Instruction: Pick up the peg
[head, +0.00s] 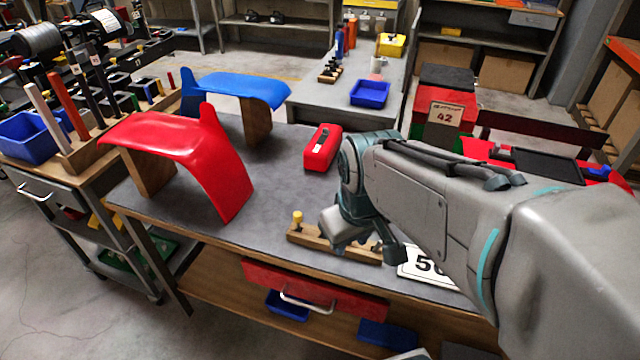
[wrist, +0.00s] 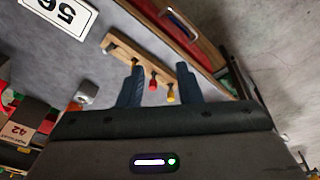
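A wooden peg strip (head: 316,239) lies near the front edge of the grey workbench. A yellow-topped peg (head: 297,217) stands at its left end in the head view. In the wrist view the strip (wrist: 120,49) runs diagonally, with a red peg (wrist: 153,83) and a yellow peg (wrist: 170,94) showing between my fingers. My gripper (wrist: 160,66) is open, one finger on each side of these pegs. I see no contact with them. In the head view my arm and gripper cover the middle of the strip. Which peg is meant cannot be told.
A red fender (head: 180,140) and a blue fender (head: 240,88) stand on wooden supports to the left. A red toolbox (head: 322,148) sits behind the strip. A number plate (head: 420,262) lies right of it. Bare bench top (head: 270,190) shows between.

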